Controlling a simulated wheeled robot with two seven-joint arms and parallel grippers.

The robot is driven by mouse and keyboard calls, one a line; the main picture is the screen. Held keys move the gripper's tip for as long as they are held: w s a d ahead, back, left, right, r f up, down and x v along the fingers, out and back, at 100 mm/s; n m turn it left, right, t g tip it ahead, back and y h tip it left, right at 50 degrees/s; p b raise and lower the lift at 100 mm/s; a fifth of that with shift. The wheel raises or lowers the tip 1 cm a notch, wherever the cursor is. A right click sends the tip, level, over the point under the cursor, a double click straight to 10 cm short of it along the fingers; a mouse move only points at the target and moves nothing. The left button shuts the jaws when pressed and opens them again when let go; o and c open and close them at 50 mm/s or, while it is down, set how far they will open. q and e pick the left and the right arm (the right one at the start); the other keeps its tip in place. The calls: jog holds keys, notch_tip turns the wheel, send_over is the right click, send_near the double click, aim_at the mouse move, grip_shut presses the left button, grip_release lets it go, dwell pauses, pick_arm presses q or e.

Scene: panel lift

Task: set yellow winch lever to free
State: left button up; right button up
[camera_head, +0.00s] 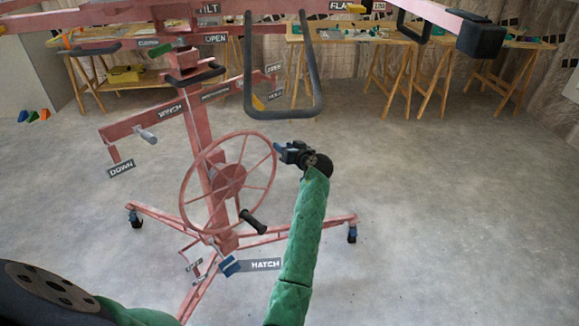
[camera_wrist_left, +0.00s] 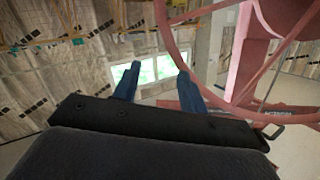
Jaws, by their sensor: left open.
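The yellow winch lever (camera_head: 258,102) shows as a small yellow piece on the red panel lift, beside the lower of two small signs. The upper sign (camera_head: 274,68) seems to read FREE and the lower sign (camera_head: 276,95) seems to read HOLD. My left gripper (camera_head: 279,148) is open and empty, below the lever and just right of the red handwheel (camera_head: 187,193). Its blue fingers are spread apart in the left wrist view (camera_wrist_left: 158,84), with the handwheel rim (camera_wrist_left: 166,38) close beyond them. I cannot make out the lever there. My right gripper is not in view.
A dark looped handle (camera_head: 318,85) hangs in front of the lift, above my left gripper. The wheel's black grip (camera_head: 252,221) and the HATCH sign (camera_head: 265,264) are lower. Wooden workbenches (camera_head: 350,38) stand behind. The floor at the right is clear.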

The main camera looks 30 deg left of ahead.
pick_arm(q)
notch_tip(320, 180, down, 8)
jog(key=s+d+m+h+p, duration=0.1)
jog(key=d+m, duration=0.1)
jog(key=shift+s+d+r+t+h, duration=0.15)
jog(key=shift+r+t+h, duration=0.15)
jog(key=shift+h, duration=0.1)
dwell(0.4)
